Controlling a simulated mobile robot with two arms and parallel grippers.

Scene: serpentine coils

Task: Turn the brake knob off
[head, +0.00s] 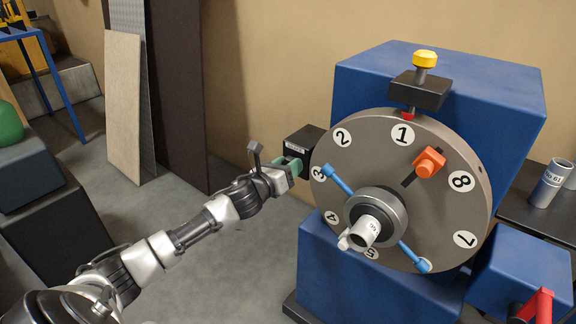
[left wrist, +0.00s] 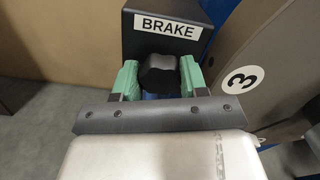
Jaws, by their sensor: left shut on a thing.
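The brake box (head: 304,141) is a black box with a white label, fixed at the left side of the blue machine. In the left wrist view its label (left wrist: 167,25) reads BRAKE. The dark brake knob (left wrist: 158,73) sticks out below that label, between the green fingers. My left gripper (head: 292,166) reaches the front of the box. In the left wrist view the left gripper (left wrist: 160,80) is shut on the brake knob, with one finger on each side. The knob is hidden by the gripper in the head view. My right gripper is not in view.
A grey numbered disc (head: 455,195) with blue rods and an orange block (head: 429,163) stands right of the box, close to my gripper. The blue machine (head: 450,75) carries a yellow button (head: 424,59). Boards (head: 124,110) lean on the wall; floor between is clear.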

